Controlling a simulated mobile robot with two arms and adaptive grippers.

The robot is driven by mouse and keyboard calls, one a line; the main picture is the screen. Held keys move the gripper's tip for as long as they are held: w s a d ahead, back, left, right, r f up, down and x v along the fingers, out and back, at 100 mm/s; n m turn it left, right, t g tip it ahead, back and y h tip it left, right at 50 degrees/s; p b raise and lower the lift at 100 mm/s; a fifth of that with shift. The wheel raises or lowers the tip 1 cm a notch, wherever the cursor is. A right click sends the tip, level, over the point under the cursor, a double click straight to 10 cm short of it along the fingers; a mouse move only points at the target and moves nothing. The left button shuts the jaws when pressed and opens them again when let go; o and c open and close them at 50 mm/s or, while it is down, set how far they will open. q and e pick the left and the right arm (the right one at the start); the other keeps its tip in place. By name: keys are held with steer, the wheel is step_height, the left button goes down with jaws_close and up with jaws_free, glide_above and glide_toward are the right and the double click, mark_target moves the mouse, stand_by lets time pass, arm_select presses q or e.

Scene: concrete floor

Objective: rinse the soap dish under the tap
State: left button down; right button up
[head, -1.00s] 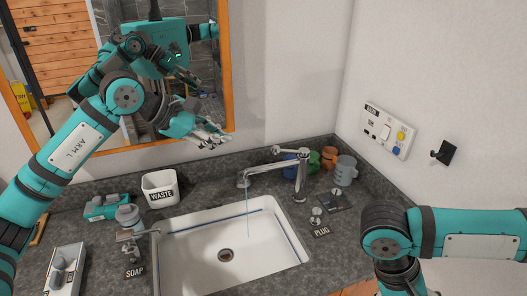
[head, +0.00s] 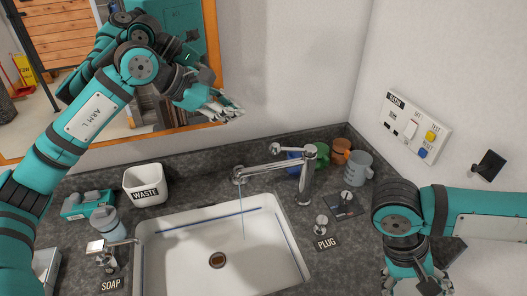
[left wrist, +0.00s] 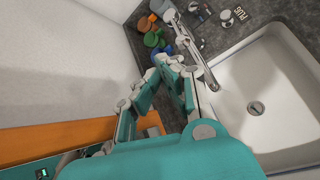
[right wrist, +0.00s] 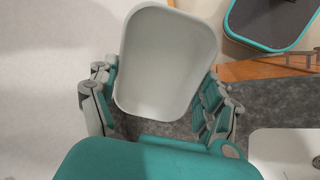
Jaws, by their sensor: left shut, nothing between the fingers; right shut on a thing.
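My right gripper (right wrist: 165,105) is shut on a pale, rounded rectangular dish, which I take as the soap dish (right wrist: 168,60). In the head view my right gripper (head: 415,288) is cut off at the bottom edge, right of the sink, and the dish does not show there. The tap (head: 275,170) runs a thin stream of water (head: 242,215) into the white sink (head: 185,262). My left gripper (head: 232,112) is shut and empty, raised in front of the mirror above the counter's back edge. It also shows in the left wrist view (left wrist: 170,62).
Left of the sink stand a soap pump (head: 104,250), a grey-blue bottle (head: 105,220) and a white WASTE bin (head: 146,184). Several mugs (head: 357,168) stand behind the tap on the right. A plug (head: 320,226) lies right of the sink. A switch panel (head: 416,125) is on the wall.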

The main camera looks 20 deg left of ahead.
steer(key=s+f+b, duration=0.1)
steer(key=f+b, duration=0.2)
steer(key=shift+s, duration=0.35)
arm_select(q)
steer(key=f+b, duration=0.1)
steer(key=f, duration=0.1)
steer(key=f+b, duration=0.1)
steer(key=f, duration=0.2)
steer(key=f+b, duration=0.2)
steer(key=f, duration=0.1)
steer(key=shift+s+d+f, duration=0.2)
steer(key=shift+s+d, duration=0.1)
steer(key=shift+d, duration=0.05)
steer(key=p+x, duration=0.2)
steer(key=x, duration=0.7)
steer(key=shift+p, duration=0.35)
arm_select(e)
steer(key=shift+w+f, duration=0.35)
steer(key=shift+f, duration=0.55)
arm_select(q)
steer(key=shift+a, duration=0.1)
